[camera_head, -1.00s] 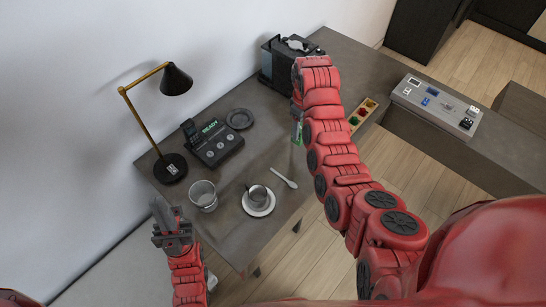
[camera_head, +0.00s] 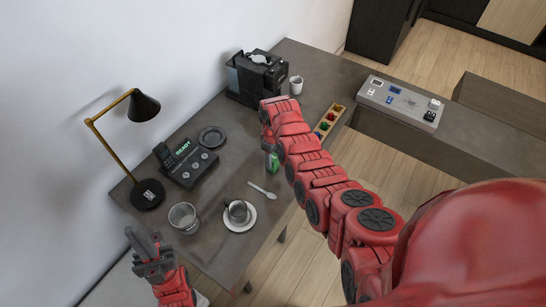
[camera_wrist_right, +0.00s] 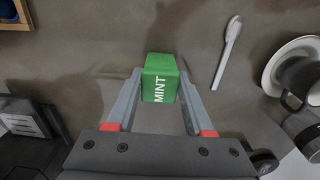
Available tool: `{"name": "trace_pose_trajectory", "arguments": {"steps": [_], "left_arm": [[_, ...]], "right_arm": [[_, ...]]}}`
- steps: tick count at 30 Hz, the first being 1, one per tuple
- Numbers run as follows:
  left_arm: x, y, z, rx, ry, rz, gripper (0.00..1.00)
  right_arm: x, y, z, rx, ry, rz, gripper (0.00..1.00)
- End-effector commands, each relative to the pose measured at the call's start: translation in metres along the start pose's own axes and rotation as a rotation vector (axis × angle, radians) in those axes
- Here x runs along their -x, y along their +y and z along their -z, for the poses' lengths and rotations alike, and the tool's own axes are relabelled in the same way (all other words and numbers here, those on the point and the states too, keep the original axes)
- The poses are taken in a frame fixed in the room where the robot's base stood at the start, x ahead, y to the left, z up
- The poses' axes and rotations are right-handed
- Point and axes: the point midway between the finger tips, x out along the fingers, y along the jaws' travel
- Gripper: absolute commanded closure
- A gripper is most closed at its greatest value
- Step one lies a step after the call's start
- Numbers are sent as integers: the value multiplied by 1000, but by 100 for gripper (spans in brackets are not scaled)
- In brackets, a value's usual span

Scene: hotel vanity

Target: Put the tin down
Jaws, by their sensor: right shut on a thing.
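The green mint tin (camera_wrist_right: 160,66) is between the fingers of my right gripper (camera_wrist_right: 159,90) in the right wrist view, its MINT lettering showing. My right gripper is shut on it. In the head view the tin (camera_head: 273,162) shows as a small green patch over the dark table (camera_head: 232,160), left of the sweet tray and beyond the spoon. My right arm hides most of the gripper there. I cannot tell whether the tin touches the table. My left gripper (camera_head: 147,246) is off the table's near left edge, holding nothing visible; its finger gap is unclear.
A spoon (camera_head: 262,191), a cup on a saucer (camera_head: 238,228) and a glass (camera_head: 184,219) stand nearby. A phone (camera_head: 187,165), dark plate (camera_head: 212,137) and lamp (camera_head: 149,194) are left. A coffee machine (camera_head: 256,80), white cup (camera_head: 296,85) and tray (camera_head: 328,122) lie beyond.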

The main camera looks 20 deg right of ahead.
Motion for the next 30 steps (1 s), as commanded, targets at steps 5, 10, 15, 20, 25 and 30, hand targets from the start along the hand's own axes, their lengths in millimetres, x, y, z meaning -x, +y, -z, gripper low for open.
{"name": "trace_pose_trajectory", "arguments": {"steps": [5,10,15,20,25,30], "left_arm": [[3,0,0,0,0,0,100],[2,0,0,0,0,0,100],[2,0,0,0,0,0,100],[0,0,0,0,0,0,100],[3,0,0,0,0,0,100],[8,0,-1,0,0,0,100]], "right_arm": [[-4,0,0,1,0,0,100],[-3,0,0,0,0,0,19],[-3,0,0,1,0,0,18],[0,0,0,1,0,0,18],[10,1,2,1,3,-3,18],[32,0,1,1,3,-1,18]]}}
